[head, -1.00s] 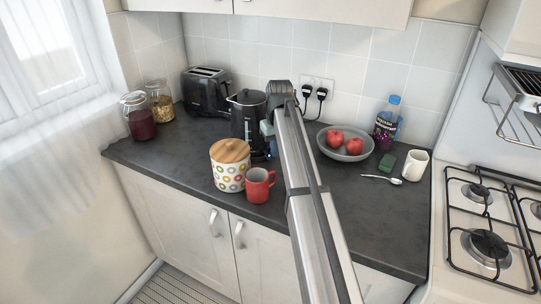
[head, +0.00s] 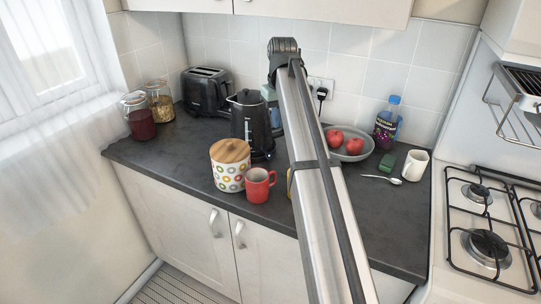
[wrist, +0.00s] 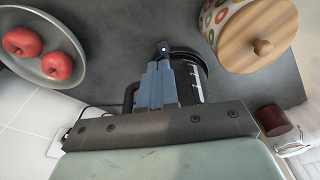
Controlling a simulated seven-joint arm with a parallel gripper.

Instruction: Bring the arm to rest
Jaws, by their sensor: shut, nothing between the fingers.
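My arm (head: 312,170) rises from the bottom of the head view across the counter and bends at the top in front of the tiled wall. In the wrist view my gripper (wrist: 164,50) is shut and empty, its blue-grey fingers pressed together. It appears over the black kettle (wrist: 190,68), covering part of it; I cannot tell how large the gap is. In the head view the kettle (head: 250,118) stands upright left of my arm.
Left of the arm stand a dotted canister (head: 230,172), a red mug (head: 258,186), a toaster (head: 207,92) and two jars. Right are a bowl (head: 362,156) of red apples, a bottle (head: 387,124), a green sponge (head: 387,163), a spoon and a white mug (head: 415,166).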

